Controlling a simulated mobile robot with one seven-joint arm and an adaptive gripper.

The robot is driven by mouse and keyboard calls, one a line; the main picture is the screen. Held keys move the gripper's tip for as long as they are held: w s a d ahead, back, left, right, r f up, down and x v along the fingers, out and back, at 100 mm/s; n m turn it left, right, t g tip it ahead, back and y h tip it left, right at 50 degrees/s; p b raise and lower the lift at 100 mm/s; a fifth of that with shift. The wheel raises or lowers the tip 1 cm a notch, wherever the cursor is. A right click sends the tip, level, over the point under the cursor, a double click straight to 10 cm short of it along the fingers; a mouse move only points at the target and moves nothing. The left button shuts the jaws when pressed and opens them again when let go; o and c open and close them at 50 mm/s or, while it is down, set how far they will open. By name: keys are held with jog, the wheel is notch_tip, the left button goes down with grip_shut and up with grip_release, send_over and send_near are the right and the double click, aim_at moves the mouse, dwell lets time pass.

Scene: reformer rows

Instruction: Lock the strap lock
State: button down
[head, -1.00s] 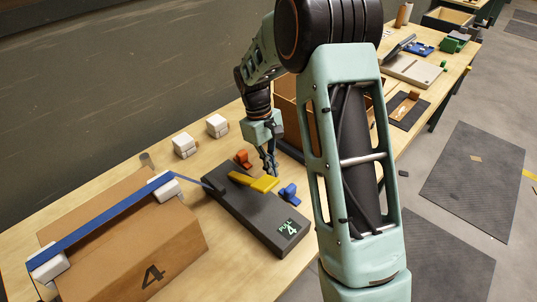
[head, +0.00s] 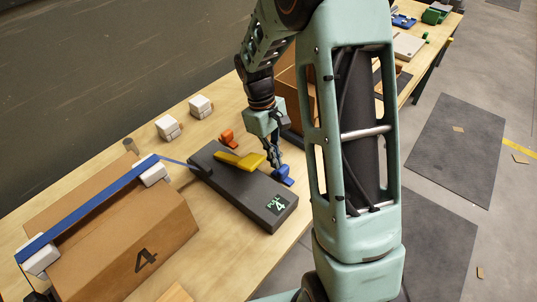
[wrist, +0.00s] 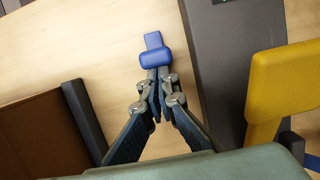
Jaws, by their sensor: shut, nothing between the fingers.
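A dark grey strap unit (head: 232,190) marked "PULL 4" lies on the bench, with a yellow lever (head: 240,161) on top. A blue tab (head: 284,176) sits at its right side and an orange tab (head: 228,138) at its far side. Which part is the strap lock cannot be told for sure. My gripper (head: 276,164) is shut and empty, pointing down at the blue tab. In the wrist view the shut fingertips (wrist: 160,76) are at the near edge of the blue tab (wrist: 153,56); touching or just above cannot be told. The yellow lever (wrist: 282,85) is to the right.
A blue strap (head: 88,210) runs over a cardboard box (head: 140,245) marked 4, with white corner blocks (head: 153,170). Two more white blocks (head: 168,127) stand behind. A brown bin (head: 290,92) is close behind my gripper; its dark edge (wrist: 84,120) shows at left in the wrist view.

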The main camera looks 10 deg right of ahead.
aim_at(273, 172)
jog(key=shift+s+d, duration=0.6)
jog(key=shift+s, duration=0.25)
jog(key=v, duration=1.2)
jog(key=shift+w, duration=0.1)
